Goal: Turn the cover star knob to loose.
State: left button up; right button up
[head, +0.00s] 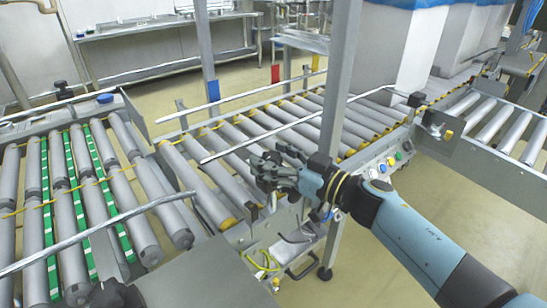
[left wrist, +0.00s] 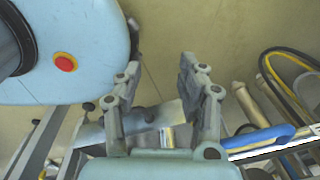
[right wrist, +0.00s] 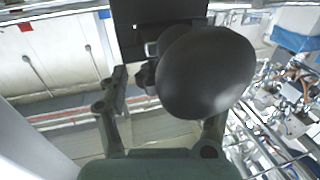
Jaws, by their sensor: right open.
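My right gripper (head: 275,168) is open beside the upright post at the roller conveyor's near side. In the right wrist view, a large black rounded knob (right wrist: 208,72) stands close in front of the open right gripper (right wrist: 165,105). It hides the tip of the right-hand finger, and I cannot tell whether they touch. A black block (right wrist: 150,25) is behind it. In the head view the fingers hide most of this knob, so its star shape is not clear.
The roller conveyor (head: 235,135) runs behind the right gripper, with a metal guide rail (head: 255,135) above it. A grey post (head: 340,75) stands close to the right wrist. A button panel (head: 385,165) is to the right. Black knobs (head: 63,90) show at the left.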

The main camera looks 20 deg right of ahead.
jog(key=shift+c, duration=0.5)
jog(key=c, duration=1.1)
jog(key=shift+y, duration=0.3)
